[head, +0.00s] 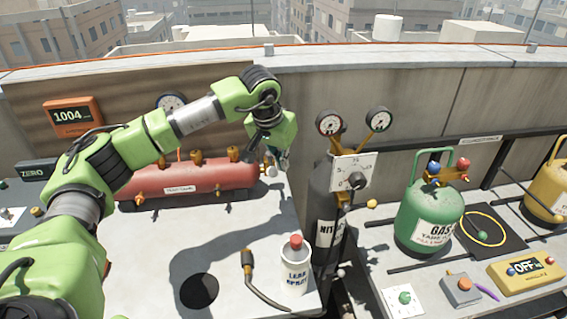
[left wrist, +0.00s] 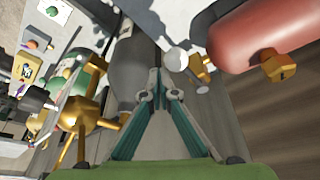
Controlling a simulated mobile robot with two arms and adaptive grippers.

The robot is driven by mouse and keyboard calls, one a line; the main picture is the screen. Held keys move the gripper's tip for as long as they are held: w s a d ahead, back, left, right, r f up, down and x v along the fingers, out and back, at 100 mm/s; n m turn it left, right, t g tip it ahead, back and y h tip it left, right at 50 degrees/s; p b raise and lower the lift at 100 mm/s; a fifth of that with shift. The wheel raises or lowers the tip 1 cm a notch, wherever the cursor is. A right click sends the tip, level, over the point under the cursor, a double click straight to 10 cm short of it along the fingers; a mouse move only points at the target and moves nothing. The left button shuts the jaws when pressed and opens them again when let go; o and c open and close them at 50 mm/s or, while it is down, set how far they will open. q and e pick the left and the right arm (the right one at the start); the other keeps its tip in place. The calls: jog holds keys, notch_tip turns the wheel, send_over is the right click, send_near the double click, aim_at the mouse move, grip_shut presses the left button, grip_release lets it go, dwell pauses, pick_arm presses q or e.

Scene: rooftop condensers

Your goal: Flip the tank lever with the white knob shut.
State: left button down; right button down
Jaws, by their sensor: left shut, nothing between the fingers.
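The red tank (head: 200,180) lies on the left worktop with brass fittings along it. At its right end the white knob (head: 271,171) of the lever shows just below my left gripper (head: 281,158). In the left wrist view my left gripper (left wrist: 158,73) is shut and empty. The white knob (left wrist: 177,59) appears just right of its fingertips, beside a brass fitting at the end of the red tank (left wrist: 255,35). I cannot tell whether the fingers touch the knob. The lever's arm is mostly hidden. My right gripper is not in view.
A dark nitrogen cylinder (head: 322,200) with gauges stands right of the tank. A leak spray bottle (head: 295,270) and a hose (head: 247,275) are at the front of the left worktop. A green gas tank (head: 425,215) stands farther right. The worktop's middle is mostly clear.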

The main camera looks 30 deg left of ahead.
pick_arm(q)
jog(key=shift+s+a+f, duration=0.25)
